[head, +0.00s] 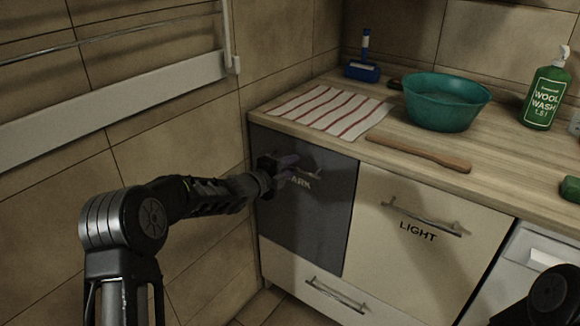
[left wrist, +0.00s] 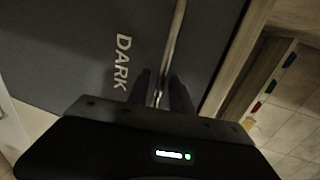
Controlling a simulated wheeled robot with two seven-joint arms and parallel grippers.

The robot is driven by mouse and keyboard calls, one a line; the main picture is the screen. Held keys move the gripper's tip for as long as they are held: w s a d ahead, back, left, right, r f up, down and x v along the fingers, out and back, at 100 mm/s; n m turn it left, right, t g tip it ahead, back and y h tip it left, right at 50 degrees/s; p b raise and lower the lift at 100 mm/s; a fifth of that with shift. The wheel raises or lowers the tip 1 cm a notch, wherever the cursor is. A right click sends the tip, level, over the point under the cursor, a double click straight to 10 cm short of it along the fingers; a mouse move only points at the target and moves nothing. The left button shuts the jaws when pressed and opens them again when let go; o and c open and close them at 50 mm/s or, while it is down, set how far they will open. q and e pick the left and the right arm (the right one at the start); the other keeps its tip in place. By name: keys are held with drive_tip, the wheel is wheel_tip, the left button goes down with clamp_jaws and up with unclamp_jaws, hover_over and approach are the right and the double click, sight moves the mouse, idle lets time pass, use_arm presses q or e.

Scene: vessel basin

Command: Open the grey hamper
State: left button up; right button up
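The grey hamper (head: 305,225) is a dark grey front marked DARK at the left end of the counter, and it looks closed. In the left wrist view its grey panel (left wrist: 60,45) and thin metal bar handle (left wrist: 175,42) fill much of the picture. My left gripper (head: 284,170) is at the hamper's handle and hides part of the lettering. In the left wrist view its two fingers (left wrist: 160,90) stand apart, one on either side of the bar. I cannot tell whether either touches it. My right gripper is not in view.
A cream front marked LIGHT (head: 418,232) adjoins on the right, with a drawer handle (head: 336,294) below. On the counter are a striped cloth (head: 328,110), teal basin (head: 445,103), wooden paddle (head: 420,152) and green bottle (head: 546,95). The tiled wall (head: 160,150) is close on the left.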

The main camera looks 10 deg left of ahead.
use_arm(q)
clamp_jaws()
idle(1.2)
